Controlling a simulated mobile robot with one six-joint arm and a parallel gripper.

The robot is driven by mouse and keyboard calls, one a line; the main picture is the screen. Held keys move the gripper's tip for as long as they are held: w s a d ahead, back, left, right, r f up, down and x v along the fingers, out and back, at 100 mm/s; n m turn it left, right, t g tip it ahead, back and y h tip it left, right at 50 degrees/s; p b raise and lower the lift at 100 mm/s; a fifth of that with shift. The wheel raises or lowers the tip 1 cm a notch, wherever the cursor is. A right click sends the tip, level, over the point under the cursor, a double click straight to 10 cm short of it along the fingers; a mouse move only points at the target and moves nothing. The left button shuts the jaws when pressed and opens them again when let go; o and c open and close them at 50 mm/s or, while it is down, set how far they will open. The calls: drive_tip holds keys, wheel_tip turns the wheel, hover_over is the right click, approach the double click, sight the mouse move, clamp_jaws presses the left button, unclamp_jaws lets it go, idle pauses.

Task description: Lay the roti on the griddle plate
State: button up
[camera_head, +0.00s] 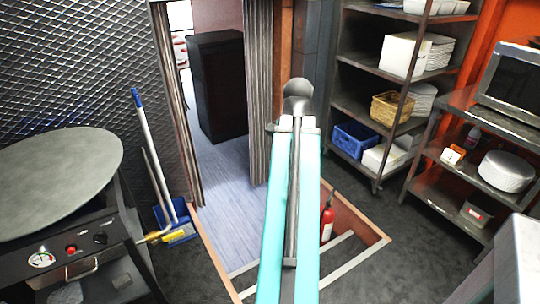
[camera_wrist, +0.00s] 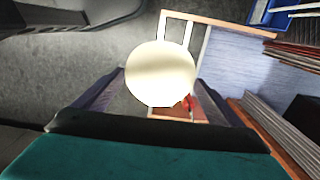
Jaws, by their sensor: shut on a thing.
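The roti (camera_wrist: 161,72) is a pale cream round disc in the wrist view. It sits between the fingers of my gripper (camera_wrist: 160,90), which is shut on it and holds it in the air above the floor. The griddle plate (camera_head: 62,165) is a large grey round plate on top of a dark stove at the left of the head view, with nothing on it. My arm reaches forward in the middle of that view, well to the right of the plate. My gripper and the roti cannot be made out there.
A wood-edged floor opening (camera_head: 368,226) with steps and a red fire extinguisher (camera_head: 327,222) lies beside my arm. A blue dustpan (camera_head: 178,222) and brush stand right of the stove (camera_head: 85,250). Shelves (camera_head: 360,105) with dishes and crates fill the right. A doorway is ahead.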

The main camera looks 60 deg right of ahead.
drive_tip(key=w+a+f+n, duration=0.2)
drive_tip(key=w+a+n, duration=0.2)
drive_tip(key=w+a, duration=0.6)
drive_tip(key=w+a+f+n, duration=0.2)
drive_tip(key=w+a+n, duration=0.35)
drive_tip(key=w, duration=0.85)
drive_tip(key=w+a+f+n, duration=0.1)
drive_tip(key=w+a+n, duration=0.1)
drive_tip(key=w+a, duration=0.3)
drive_tip(key=w+a+f+n, duration=0.2)
drive_tip(key=w+a, duration=0.3)
drive_tip(key=a, duration=0.8)
drive_tip(key=w+a+f+n, duration=0.1)
drive_tip(key=w+a+n, duration=0.2)
drive_tip(key=a, duration=0.7)
drive_tip(key=shift+w+f+n, duration=0.3)
drive_tip(key=shift+w+n, duration=0.05)
drive_tip(key=shift+w, duration=0.65)
drive_tip(key=shift+s+a, duration=0.1)
